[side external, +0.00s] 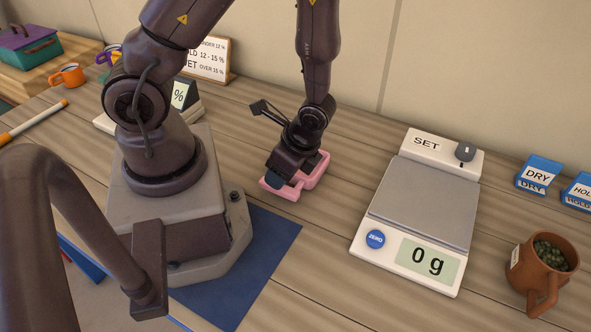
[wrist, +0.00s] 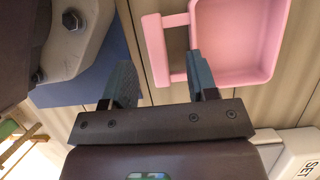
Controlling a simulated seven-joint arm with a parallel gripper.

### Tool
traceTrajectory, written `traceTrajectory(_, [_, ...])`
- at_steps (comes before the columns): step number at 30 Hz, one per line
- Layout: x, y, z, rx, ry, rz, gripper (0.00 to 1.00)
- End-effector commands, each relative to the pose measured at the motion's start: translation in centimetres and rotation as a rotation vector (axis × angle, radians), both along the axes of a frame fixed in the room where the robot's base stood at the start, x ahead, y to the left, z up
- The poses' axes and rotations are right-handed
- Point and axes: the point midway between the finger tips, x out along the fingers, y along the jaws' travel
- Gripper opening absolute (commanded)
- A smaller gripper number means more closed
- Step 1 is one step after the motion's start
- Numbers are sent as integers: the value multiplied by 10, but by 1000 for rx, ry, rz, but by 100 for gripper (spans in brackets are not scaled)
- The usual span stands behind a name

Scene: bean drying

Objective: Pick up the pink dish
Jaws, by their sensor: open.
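The pink dish (side external: 312,166) sits on the wooden table between my base and the scale, partly hidden under my gripper (side external: 286,183) in the side view. In the wrist view the dish (wrist: 238,72) is at upper right, with a pink handle bar (wrist: 155,50) on its left side. My gripper (wrist: 160,72) is open. Its right finger shows in the gap between the handle bar and the dish wall, and its left finger is left of the bar, apart from it. Whether the fingertips reach down to table level is hard to tell.
A white scale (side external: 376,247) reading 0 g stands to the right. A brown mug (side external: 525,277) of dark beans and blue DRY (side external: 539,172) and HOLD cards are farther right. A blue mat (side external: 262,250) lies near my base. Bare table surrounds the dish.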

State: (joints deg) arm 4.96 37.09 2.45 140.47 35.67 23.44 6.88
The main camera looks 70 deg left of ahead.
Motion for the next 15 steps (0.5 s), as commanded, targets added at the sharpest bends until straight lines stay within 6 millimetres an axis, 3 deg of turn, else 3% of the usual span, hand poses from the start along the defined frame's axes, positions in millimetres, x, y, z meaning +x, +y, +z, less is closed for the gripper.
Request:
traceTrajectory(9, [-13,4,-38,3,6,0,53])
traceTrajectory(15, [-15,7,-47,0,1,-1,53])
